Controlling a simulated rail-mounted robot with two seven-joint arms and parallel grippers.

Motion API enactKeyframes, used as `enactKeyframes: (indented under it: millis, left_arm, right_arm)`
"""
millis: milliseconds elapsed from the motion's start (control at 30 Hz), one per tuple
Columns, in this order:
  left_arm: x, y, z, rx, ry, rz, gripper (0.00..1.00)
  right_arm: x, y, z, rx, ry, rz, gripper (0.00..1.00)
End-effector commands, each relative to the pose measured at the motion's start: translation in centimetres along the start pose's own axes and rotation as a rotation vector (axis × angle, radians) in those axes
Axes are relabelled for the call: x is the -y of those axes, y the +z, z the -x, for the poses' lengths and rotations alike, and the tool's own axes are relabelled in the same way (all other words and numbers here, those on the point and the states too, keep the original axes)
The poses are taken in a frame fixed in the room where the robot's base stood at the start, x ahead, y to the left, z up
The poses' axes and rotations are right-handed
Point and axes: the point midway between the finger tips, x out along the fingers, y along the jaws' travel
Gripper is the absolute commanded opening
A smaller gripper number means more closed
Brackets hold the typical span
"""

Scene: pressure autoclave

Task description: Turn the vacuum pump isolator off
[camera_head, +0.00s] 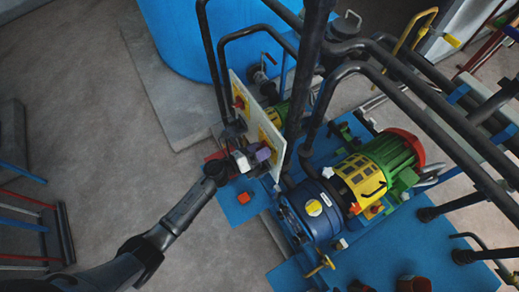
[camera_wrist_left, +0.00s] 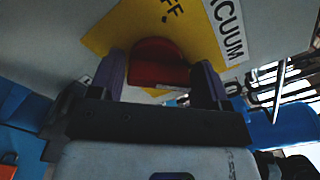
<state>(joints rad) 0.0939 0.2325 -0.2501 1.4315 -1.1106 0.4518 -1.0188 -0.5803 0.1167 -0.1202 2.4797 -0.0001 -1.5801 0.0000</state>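The vacuum pump isolator is a red knob (camera_wrist_left: 160,65) on a yellow plate (camera_wrist_left: 120,30) in the left wrist view. Part of the word OFF is printed on the plate, and a white label (camera_wrist_left: 227,28) beside it reads VACUUM. My left gripper (camera_wrist_left: 160,78) is open, with one purple finger on each side of the knob. I cannot tell whether the fingers touch it. In the head view the left gripper (camera_head: 258,157) is at the lower part of the upright panel. It hides the knob, while part of the yellow plate (camera_head: 272,138) shows. My right gripper is out of view.
Another red switch (camera_head: 238,102) sits higher on the same pale panel (camera_head: 254,108). A blue, yellow and green pump set (camera_head: 350,185) stands to the right. Open grey floor (camera_head: 90,120) lies to the left.

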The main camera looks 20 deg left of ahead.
Motion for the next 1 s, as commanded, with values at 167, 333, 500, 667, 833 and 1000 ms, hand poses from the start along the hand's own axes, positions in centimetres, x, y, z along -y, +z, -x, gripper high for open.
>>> enactKeyframes:
  millis: [167,333,500,667,833,1000]
  left_arm:
    - [0.0,0.0,0.0,0.000,0.000,0.000,0.53]
    - [0.1,0.0,0.0,0.000,-0.001,0.000,0.40]
    - [0.1,0.1,0.0,0.000,-0.002,0.017,0.40]
    - [0.1,0.1,0.0,-0.001,-0.003,0.083,0.40]
    - [0.1,0.3,0.0,-0.001,-0.004,0.211,0.40]
    - [0.1,0.3,0.0,-0.002,-0.004,0.372,0.40]
  right_arm:
    - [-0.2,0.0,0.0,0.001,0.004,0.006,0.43]
    - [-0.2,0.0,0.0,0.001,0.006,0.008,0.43]
    - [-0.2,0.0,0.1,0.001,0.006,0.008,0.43]
    - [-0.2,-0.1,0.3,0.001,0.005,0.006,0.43]
    - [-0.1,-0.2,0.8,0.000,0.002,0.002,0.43]
    - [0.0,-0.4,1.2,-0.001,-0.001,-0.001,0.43]
